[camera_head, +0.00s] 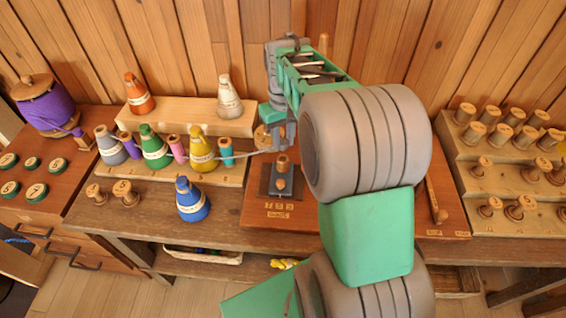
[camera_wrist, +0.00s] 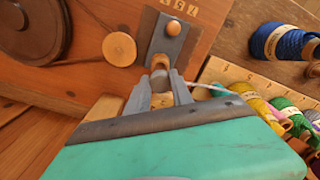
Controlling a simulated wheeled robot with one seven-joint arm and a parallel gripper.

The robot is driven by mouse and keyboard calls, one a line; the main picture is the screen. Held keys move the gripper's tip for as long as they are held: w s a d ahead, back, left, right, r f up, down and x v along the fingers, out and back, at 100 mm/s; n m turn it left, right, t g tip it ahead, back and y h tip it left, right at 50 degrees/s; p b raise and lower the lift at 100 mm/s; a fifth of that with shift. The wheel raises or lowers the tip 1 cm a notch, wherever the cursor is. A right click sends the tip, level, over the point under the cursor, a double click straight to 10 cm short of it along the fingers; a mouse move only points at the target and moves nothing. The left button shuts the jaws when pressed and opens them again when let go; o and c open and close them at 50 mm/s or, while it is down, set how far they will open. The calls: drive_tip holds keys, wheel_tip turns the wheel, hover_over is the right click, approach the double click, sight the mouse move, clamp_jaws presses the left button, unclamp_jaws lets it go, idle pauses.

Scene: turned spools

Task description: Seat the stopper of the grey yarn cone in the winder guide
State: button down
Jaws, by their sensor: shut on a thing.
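My gripper (camera_head: 284,140) is shut on a small rounded stopper (camera_wrist: 160,79), which shows between the fingertips in the wrist view. A pale strand runs from it toward the cone rack. The grey yarn cone (camera_head: 111,146) stands at the left end of the front row in the head view. The winder guide, a dark metal plate (camera_head: 268,189) with wooden posts, is on the red-brown board; it also shows in the wrist view (camera_wrist: 158,42). The stopper is close to the guide's rear post; whether they touch I cannot tell.
Green (camera_head: 153,146), yellow (camera_head: 202,150) and blue (camera_head: 191,199) cones stand left of the guide, orange (camera_head: 138,94) and white (camera_head: 229,97) behind. A round wooden knob (camera_wrist: 119,48) and a dark wheel (camera_wrist: 35,28) are beside the guide. Several wooden spools (camera_head: 500,135) stand at right.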

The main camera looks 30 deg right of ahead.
drive_tip(key=shift+f+b, duration=1.45)
drive_tip(key=shift+f, duration=1.15)
drive_tip(key=c, duration=0.6)
unclamp_jaws()
drive_tip(key=shift+r, duration=0.1)
drive_tip(key=shift+c, duration=0.2)
wheel_tip(320, 180, up, 9)
drive_tip(key=p, duration=0.6)
drive_tip(key=shift+r+p, duration=0.1)
drive_tip(key=shift+p, duration=0.3)
